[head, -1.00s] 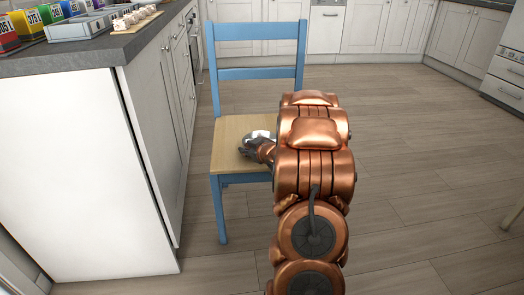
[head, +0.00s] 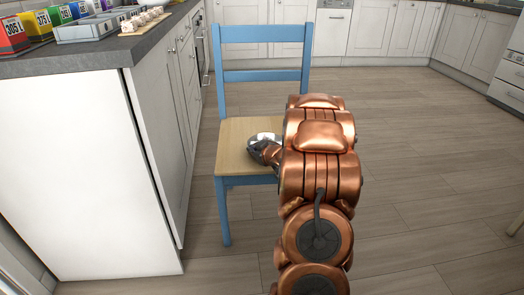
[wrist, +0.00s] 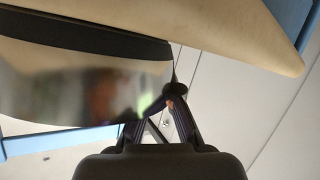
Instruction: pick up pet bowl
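The pet bowl (head: 266,137) is a shiny metal bowl at the right part of the chair's wooden seat in the head view, partly hidden by my arm. In the wrist view the bowl (wrist: 80,80) fills the left side, its mirror-like wall below a black band, close to the seat. My gripper (head: 262,150) is at the bowl's near side. In the wrist view my gripper's (wrist: 175,94) dark fingers come together at the bowl's right edge and look shut on its thin wall. The exact contact is partly hidden. I cannot tell whether the bowl touches the seat.
The blue chair (head: 265,76) has a pale wood seat and an upright back behind the bowl. A white counter unit (head: 85,175) with a slate top stands close on the left, with coloured boxes (head: 45,25) on it. The floor (head: 420,160) to the right is clear.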

